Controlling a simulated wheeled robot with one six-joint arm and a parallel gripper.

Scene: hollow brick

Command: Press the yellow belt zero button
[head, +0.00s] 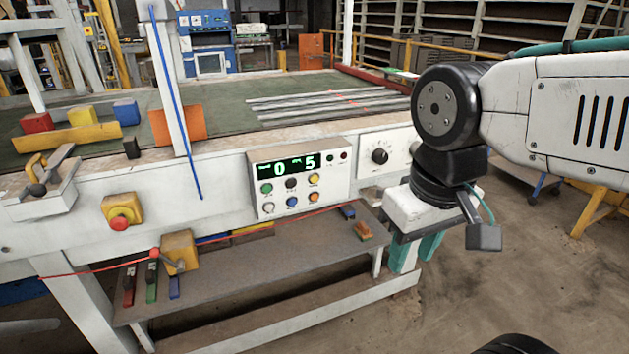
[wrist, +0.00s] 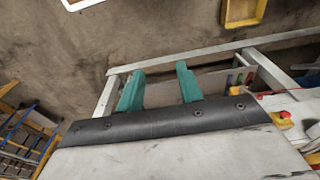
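A control panel (head: 299,180) is set on the front side of the white belt table. Its green display (head: 288,165) reads 0 on the left and 5 on the right. A yellow button (head: 314,179) is at the right end of the panel's upper button row, beside a black button (head: 291,183) and above an orange button (head: 313,197). My gripper (head: 414,266) points down, to the right of the panel and lower than it, touching nothing I can make out. In the wrist view its two teal fingers (wrist: 160,74) are apart and empty. The panel's buttons do not show there.
A dial (head: 380,156) sits right of the panel. A red stop button (head: 120,222) on a yellow box is far left. A lower shelf (head: 250,270) with small tools juts below the panel. A blue rod (head: 175,100) leans left of it.

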